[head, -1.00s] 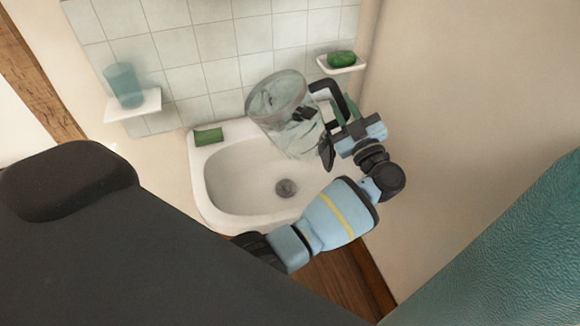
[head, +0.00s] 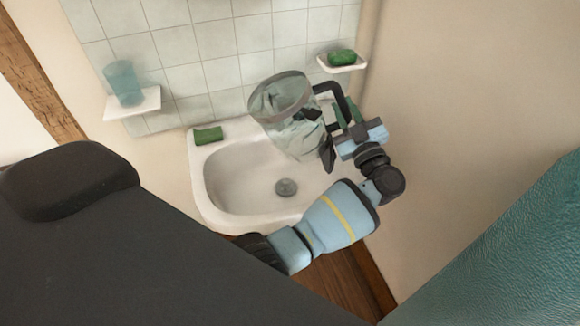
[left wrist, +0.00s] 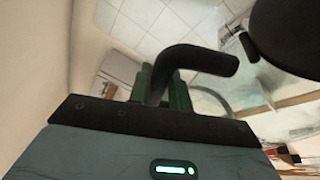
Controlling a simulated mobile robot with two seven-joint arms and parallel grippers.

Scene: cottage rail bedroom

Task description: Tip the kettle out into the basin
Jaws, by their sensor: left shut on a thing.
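The kettle (head: 290,122) is a clear, greyish glass jug with a dark rim and a black handle (head: 334,92). It is held in the air over the back right part of the white basin (head: 205,190), tilted, its rim toward the upper left. My left gripper (head: 347,118) is shut on the handle, to the right of the glass body. In the left wrist view, the green fingers (left wrist: 168,92) are at the black handle (left wrist: 200,58). I cannot tell how much is in the kettle, and no stream shows. The basin's drain (head: 286,188) is visible. My right gripper is out of view.
A green block (head: 208,135) lies on the basin's back left rim. A teal cup (head: 125,84) stands on a left wall shelf (head: 146,103). A green soap (head: 341,58) sits on a small dish (head: 352,68) at the right. Tiled wall (head: 222,75) is close behind the kettle.

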